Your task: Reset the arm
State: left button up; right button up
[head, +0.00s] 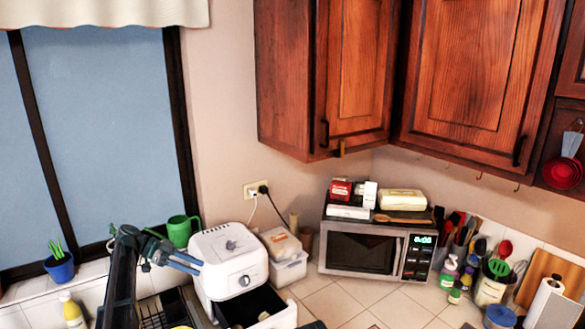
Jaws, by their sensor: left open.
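My left arm rises from the lower left of the head view. Its left gripper (194,264) points right, with two blue-grey fingers apart and nothing visible between them. The fingers overlap the left side of the white air fryer (232,252) in the picture; I cannot tell whether they touch it. The air fryer's drawer (262,306) is pulled out toward me and its dark inside shows. I do not see my right gripper.
A microwave (362,248) with boxes on top stands right of the fryer, past a white container (288,262). A green watering can (180,231) stands behind the gripper. Utensils and bottles crowd the right. Wooden cabinets (470,80) hang above. The tiled counter (365,300) in front of the microwave is clear.

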pick_arm(q)
jog(key=s+d+f+n+g+y+b, duration=0.1)
jog(key=s+d+f+n+y+b, duration=0.2)
jog(key=s+d+f, duration=0.55)
jog(key=s+d+f+n+g+y+b, duration=0.1)
jog(key=s+d+f+n+y+b, duration=0.15)
jog(key=s+d+f, duration=0.6)
jog(key=s+d+f+n+y+b, duration=0.3)
jog(key=s+d+y, duration=0.1)
jog(key=s, duration=0.5)
jog(key=s+d+f+n+t+y+b, duration=0.1)
jog(key=s+d+f+n+y+b, duration=0.2)
jog(key=s, duration=0.5)
jog(key=shift+s+d+f+n+t+y, duration=0.35)
jog(key=shift+d+f+n+y, duration=0.1)
jog(key=shift+d+y, duration=0.25)
